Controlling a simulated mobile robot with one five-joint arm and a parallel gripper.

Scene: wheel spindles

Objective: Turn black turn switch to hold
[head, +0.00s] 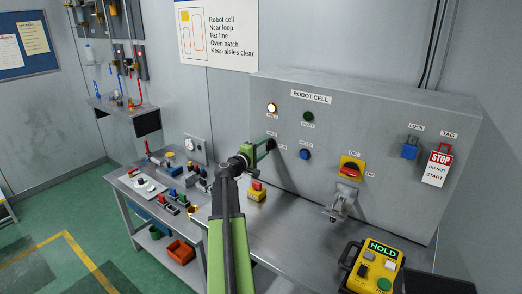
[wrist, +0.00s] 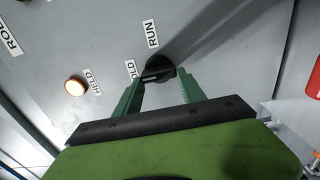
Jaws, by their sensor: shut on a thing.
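The black turn switch (wrist: 158,65) is on the grey panel face, with a RUN label and a partly hidden label ending in "OLD" beside it. In the head view the black turn switch (head: 271,144) is partly covered by my green fingers. My gripper (wrist: 159,78) is shut on the switch's knob, one finger on each side. In the head view my gripper (head: 263,147) reaches the panel from the left. I cannot clearly tell which label the knob points to. A lit amber lamp (wrist: 75,86) is beside the HELD label.
The ROBOT CELL panel (head: 390,120) also carries a green button (head: 308,117), a blue button (head: 305,154), and a red-and-yellow rotary switch (head: 351,168). A yellow pendant (head: 357,264) showing HOLD lies on the bench at right. A red-and-yellow button box (head: 257,192) stands below the switch.

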